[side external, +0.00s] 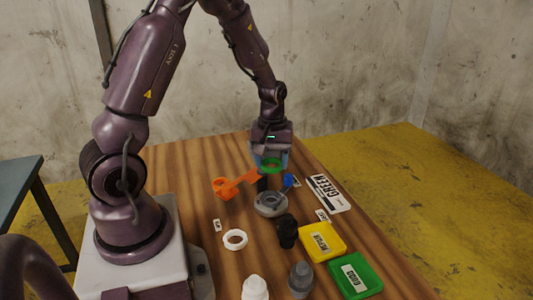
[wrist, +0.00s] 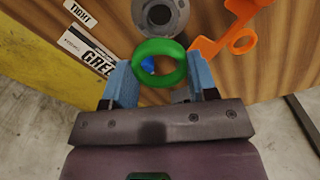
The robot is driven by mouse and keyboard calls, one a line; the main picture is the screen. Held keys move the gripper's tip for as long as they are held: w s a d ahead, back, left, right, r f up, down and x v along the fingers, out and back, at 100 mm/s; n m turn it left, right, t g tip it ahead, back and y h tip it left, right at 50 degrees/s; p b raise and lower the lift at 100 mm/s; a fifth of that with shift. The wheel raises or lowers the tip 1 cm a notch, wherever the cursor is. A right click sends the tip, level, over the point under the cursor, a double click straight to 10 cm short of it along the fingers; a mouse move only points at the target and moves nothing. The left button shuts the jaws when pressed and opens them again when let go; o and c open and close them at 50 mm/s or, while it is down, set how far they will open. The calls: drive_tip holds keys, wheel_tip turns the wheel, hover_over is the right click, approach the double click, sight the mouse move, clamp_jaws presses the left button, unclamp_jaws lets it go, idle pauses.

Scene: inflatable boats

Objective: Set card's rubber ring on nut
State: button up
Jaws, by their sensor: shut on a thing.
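A white card (side external: 328,194) printed "GREEN" lies flat on the wooden table; it also shows in the wrist view (wrist: 90,50). My gripper (side external: 270,164) is shut on a green rubber ring (wrist: 160,47), held between its blue fingers. The ring shows as a green band in the side view (side external: 271,165). A round grey part (side external: 268,209), which looks like the nut, sits on the table below the gripper. In the wrist view the grey part (wrist: 172,20) is at the top, beyond the ring and partly cut off. The ring is in the air, apart from it.
An orange wrench-like tool (side external: 226,188) and a small blue piece (side external: 289,180) are close to the grey part. A white ring (side external: 235,240), a black fitting (side external: 287,232), a yellow tray (side external: 322,241) and a green tray (side external: 355,277) are nearer the camera.

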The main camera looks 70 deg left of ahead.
drive_tip(key=shift+f, duration=4.1)
drive_tip(key=shift+f, duration=0.5)
drive_tip(key=o, duration=1.3)
drive_tip(key=shift+s, duration=0.1)
drive_tip(key=shift+a, duration=0.1)
drive_tip(key=shift+w+r, duration=0.2)
drive_tip(key=shift+r, duration=0.4)
wheel_tip(320, 180, up, 7)
